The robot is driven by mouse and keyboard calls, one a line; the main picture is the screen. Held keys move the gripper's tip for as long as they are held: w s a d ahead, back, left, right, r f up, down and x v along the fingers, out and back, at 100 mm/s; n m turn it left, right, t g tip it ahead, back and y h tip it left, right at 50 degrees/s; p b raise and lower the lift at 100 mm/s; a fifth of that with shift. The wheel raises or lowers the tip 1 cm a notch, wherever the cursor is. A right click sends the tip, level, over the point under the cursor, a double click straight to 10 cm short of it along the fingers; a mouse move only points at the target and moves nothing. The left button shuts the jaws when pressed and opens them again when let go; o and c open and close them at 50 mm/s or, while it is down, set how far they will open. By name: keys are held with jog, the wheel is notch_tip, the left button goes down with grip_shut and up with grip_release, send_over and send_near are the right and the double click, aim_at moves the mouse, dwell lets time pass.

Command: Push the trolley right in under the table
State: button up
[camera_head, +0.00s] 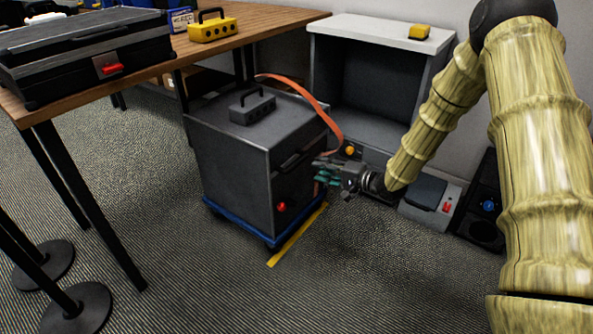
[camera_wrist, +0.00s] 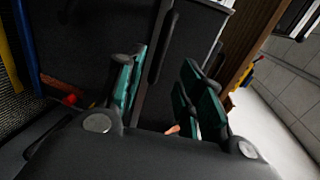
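The trolley is a dark grey box (camera_head: 233,165) on a low blue base (camera_head: 238,227). It stands beside the wooden table (camera_head: 265,22), mostly out from its front edge. A small dark toolbox (camera_head: 252,107) sits on its top. The trolley's right face has a dark handle and a red knob (camera_head: 281,207). My gripper (camera_head: 322,172) is close to this face, near the handle. In the wrist view, my green-padded fingers (camera_wrist: 162,68) are apart, with the dark handle bar (camera_wrist: 162,45) showing between and beyond them. I cannot tell whether they touch it.
An orange strap (camera_head: 312,98) arcs behind the trolley's top. Yellow tape (camera_head: 297,236) lies on the floor along its right side. A shelf unit (camera_head: 378,30), a grey device (camera_head: 432,202) and a black speaker (camera_head: 485,210) stand right. Table legs and round-based posts (camera_head: 80,305) stand left.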

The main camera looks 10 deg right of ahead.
aim_at(299, 164)
jog(key=shift+b+x, duration=2.15)
jog(key=shift+x, duration=3.15)
jog(key=shift+a, duration=0.1)
grip_shut()
